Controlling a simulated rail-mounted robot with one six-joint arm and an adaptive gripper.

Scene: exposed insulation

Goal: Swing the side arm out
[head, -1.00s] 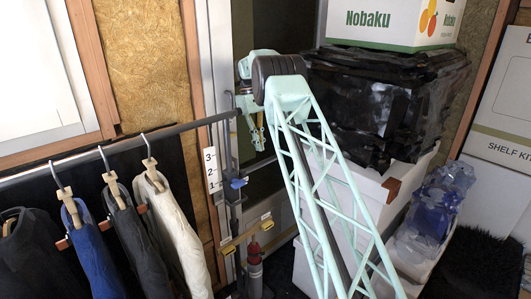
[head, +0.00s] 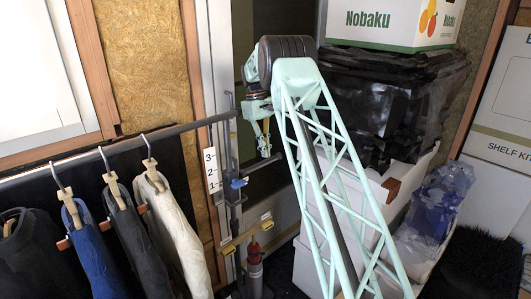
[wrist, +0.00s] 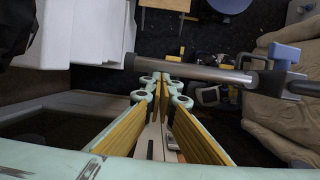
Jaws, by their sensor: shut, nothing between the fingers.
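A grey side arm (head: 262,163) sticks out to the right from a blue-knobbed clamp (head: 238,183) on the upright post of the clothes rail. In the wrist view the side arm (wrist: 195,71) runs across the picture, with a dark end cap at left and the blue knob (wrist: 285,53) at right. My gripper (head: 266,152) hangs over the side arm near its outer end. In the wrist view its yellow-lined fingers (wrist: 163,82) are closed, with tips close to the bar. I cannot tell whether they touch it. Nothing is held.
Several garments (head: 150,240) hang from the rail (head: 110,145) at left. White bins (head: 375,195) and a black crate (head: 365,110) stand at right. A narrow gap lies between the post and the bins.

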